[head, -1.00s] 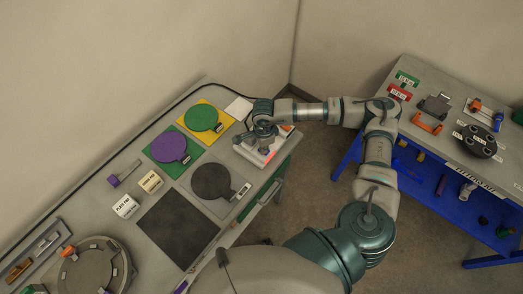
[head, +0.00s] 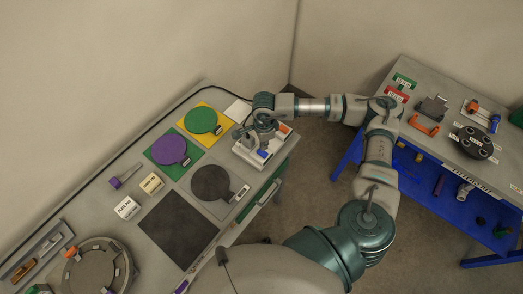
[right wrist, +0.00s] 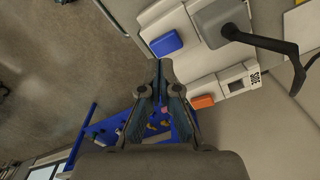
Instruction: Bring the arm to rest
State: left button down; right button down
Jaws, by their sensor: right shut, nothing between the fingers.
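My right arm reaches in from the lower right in the head view and bends left over the bench. My right gripper (head: 260,136) is over a white device (head: 245,153), shut and empty. It partly hides the device, and a small gap to the device is hard to judge. A blue button (head: 263,154) and an orange button (head: 283,129) show on the device. In the right wrist view my right gripper (right wrist: 158,66) has its fingers together, close to the blue button (right wrist: 167,43); the orange button (right wrist: 203,101) is to the right. My left gripper is not in view.
The grey bench (head: 225,236) holds a green paddle (head: 201,120), a purple paddle (head: 169,150), a dark paddle (head: 211,182) and a black mat (head: 178,228). A blue-framed table (head: 440,190) with parts stands at the right. Open floor lies between them.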

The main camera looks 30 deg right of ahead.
jog(key=shift+d+r+p, duration=0.2)
jog(key=shift+r+p, duration=0.15)
jog(key=shift+r, duration=0.45)
jog(key=shift+d+r, duration=0.1)
jog(key=shift+r, duration=0.05)
jog(key=shift+d, duration=0.1)
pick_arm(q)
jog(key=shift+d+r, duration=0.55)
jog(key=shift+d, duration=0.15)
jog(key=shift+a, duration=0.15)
pick_arm(e)
jog(key=shift+a, duration=0.3)
